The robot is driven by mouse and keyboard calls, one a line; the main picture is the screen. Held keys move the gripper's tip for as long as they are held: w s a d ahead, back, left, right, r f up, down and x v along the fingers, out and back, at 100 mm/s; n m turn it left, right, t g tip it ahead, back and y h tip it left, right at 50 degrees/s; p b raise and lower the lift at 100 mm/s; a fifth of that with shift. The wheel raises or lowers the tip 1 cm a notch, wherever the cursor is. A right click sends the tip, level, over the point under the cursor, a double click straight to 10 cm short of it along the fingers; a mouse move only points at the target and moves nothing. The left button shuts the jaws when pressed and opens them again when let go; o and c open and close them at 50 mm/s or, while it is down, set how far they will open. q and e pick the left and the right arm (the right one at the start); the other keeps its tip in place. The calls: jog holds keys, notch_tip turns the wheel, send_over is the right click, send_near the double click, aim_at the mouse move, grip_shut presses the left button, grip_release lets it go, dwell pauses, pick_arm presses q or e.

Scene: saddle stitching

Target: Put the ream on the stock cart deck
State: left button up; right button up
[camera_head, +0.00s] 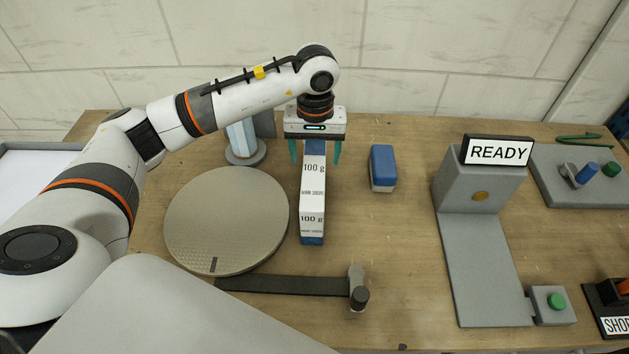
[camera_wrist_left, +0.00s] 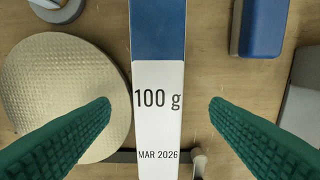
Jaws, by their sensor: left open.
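The ream (camera_head: 312,190) is a long white block with blue ends, labelled "100 g", lying on the wooden table. It also fills the middle of the left wrist view (camera_wrist_left: 158,85), where "MAR 2026" shows too. My left gripper (camera_head: 315,155) is over the ream's far end, open, pointing down. In the left wrist view its green fingers (camera_wrist_left: 159,108) stand on either side of the ream with visible gaps. A grey-rimmed white surface (camera_head: 28,182) at the left edge may be the stock cart deck; it is partly hidden by my arm. My right gripper is not in view.
A round textured disc (camera_head: 225,220) lies left of the ream. A dark bar with a knob (camera_head: 290,285) lies in front. A blue-and-grey block (camera_head: 383,167) sits to the right, with the READY stand (camera_head: 468,195) beyond. A pale column (camera_head: 241,140) stands behind the disc.

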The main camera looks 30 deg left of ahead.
aim_at(314, 168)
pick_arm(q)
notch_tip(314, 168, down, 3)
jog(key=shift+a+f+p, duration=0.1)
jog(key=shift+f+p, duration=0.05)
jog(key=shift+p, duration=0.2)
jog(key=f, duration=0.1)
jog(key=f+p, duration=0.1)
jog(key=f, duration=0.1)
jog(key=f+p, duration=0.1)
jog(key=shift+s+f, duration=0.3)
jog(key=shift+f, duration=0.4)
grip_shut()
jog(key=shift+w+r, duration=0.15)
